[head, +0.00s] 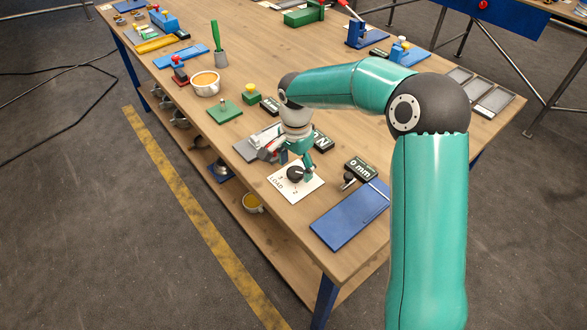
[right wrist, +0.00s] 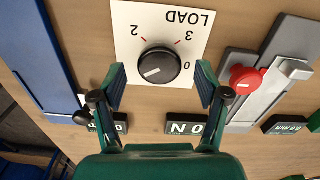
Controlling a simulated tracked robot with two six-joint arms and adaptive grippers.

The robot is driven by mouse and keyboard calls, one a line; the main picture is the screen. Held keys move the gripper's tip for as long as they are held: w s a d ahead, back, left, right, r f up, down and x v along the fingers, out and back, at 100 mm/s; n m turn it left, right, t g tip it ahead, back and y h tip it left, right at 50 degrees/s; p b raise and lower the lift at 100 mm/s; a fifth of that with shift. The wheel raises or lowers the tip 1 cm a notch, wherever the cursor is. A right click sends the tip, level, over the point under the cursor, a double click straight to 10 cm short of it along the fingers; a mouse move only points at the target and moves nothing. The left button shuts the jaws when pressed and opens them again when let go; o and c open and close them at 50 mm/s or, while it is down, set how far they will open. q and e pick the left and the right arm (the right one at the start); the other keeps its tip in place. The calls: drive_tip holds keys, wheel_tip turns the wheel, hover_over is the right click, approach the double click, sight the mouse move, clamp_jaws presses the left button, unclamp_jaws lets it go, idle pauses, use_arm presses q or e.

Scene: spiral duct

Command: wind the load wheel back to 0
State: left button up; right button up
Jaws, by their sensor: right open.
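The load wheel is a round black knob (right wrist: 159,66) on a white plate (right wrist: 182,18) marked LOAD, at the table's near edge in the head view (head: 295,174). In the right wrist view the lettering is upside down, with 3 and 2 above the knob and 0 at its right. The knob's white pointer line is on its lower-left part, away from the 0. My right gripper (right wrist: 161,84) is open, its fingers at either side of the knob with gaps. In the head view the right gripper (head: 297,161) is just behind the knob. My left gripper is out of view.
A blue panel (head: 345,222) and a 6 mm sign (head: 361,170) lie right of the plate. A red knob (right wrist: 244,79) on a grey slide and an ON sign (right wrist: 187,125) are near the gripper.

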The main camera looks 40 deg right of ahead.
drive_tip(key=shift+f, duration=0.65)
drive_tip(key=c, duration=1.2)
drive_tip(key=shift+o, duration=0.2)
drive_tip(key=shift+a, duration=0.15)
